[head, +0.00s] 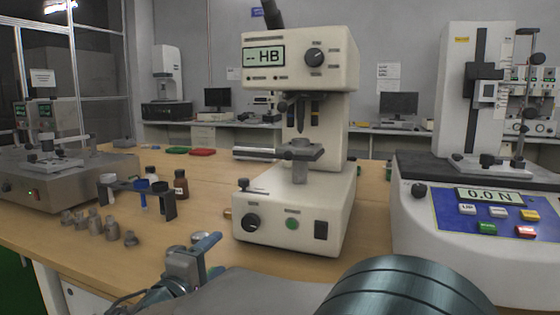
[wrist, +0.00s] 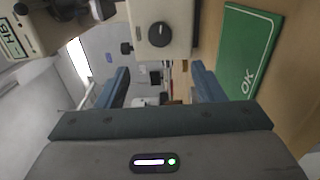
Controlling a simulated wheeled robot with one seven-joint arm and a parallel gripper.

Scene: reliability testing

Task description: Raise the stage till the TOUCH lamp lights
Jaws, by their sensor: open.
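The cream hardness tester (head: 340,205) stands at the centre of the bench, its display (head: 264,57) reading "-- HB". Small marks under the display are too small to read, so I cannot pick out a lit TOUCH lamp. A black round knob (head: 251,222) is on the base's front, and it shows in the wrist view (wrist: 160,34). My gripper (head: 194,252) is open and empty, in front of the base and apart from the knob; its fingers (wrist: 160,82) show in the wrist view.
A green OK mat (wrist: 248,50) lies beside the tester in the wrist view. A black rack (head: 125,187) with bottles and several metal weights stand to the left. A force tester (head: 478,215) reading 0.0 N stands right. A green button (head: 292,223) and black switch (head: 321,230) are near the knob.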

